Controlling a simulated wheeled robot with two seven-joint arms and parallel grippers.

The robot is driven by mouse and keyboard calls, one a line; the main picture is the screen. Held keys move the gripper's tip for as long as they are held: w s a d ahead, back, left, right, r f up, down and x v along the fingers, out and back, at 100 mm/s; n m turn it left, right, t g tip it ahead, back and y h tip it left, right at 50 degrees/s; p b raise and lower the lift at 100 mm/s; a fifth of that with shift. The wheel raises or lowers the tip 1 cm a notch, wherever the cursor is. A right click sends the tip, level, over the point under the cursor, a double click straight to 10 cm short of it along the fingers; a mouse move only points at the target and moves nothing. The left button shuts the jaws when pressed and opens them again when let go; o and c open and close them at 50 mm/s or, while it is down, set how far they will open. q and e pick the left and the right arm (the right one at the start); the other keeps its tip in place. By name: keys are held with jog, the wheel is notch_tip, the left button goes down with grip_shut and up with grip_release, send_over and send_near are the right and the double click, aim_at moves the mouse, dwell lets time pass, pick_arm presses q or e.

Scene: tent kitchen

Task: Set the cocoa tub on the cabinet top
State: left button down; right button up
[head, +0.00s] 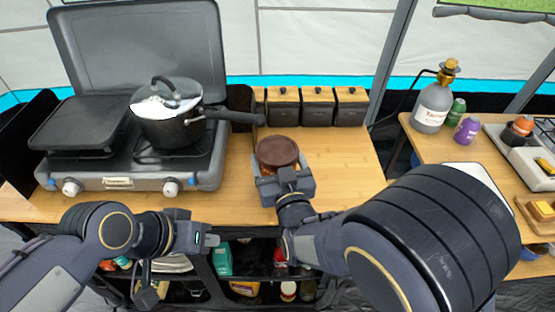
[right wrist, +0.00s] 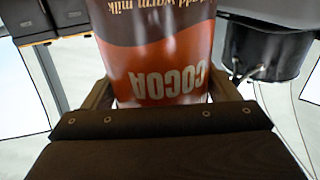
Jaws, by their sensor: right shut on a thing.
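The cocoa tub (head: 276,153) has a dark brown lid and is over the front-middle of the wooden cabinet top (head: 340,165). My right gripper (head: 283,185) is shut on the tub from the front. In the right wrist view the tub (right wrist: 160,55) sits between the fingers, its orange and brown COCOA label appearing upside down. The tub looks upright in the head view; I cannot tell whether its base touches the wood. My left gripper (head: 207,240) is low in front of the cabinet's front edge, away from the tub; its jaws are not clear.
A camp stove (head: 135,178) with a lidded pot (head: 170,120) stands left; the pot's handle reaches right, behind the tub. Several canisters (head: 318,106) line the back. The top right of the tub is bare. A second table (head: 440,150) holds a gas bottle (head: 433,105).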

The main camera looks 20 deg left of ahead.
jog(key=shift+f+b, duration=0.2)
jog(key=shift+b, duration=0.1)
jog(key=o, duration=1.5)
jog(key=shift+r, duration=0.15)
jog(key=shift+r+p, duration=0.15)
jog(key=shift+p, duration=0.3)
jog(key=b+v, duration=0.2)
jog(key=v, duration=1)
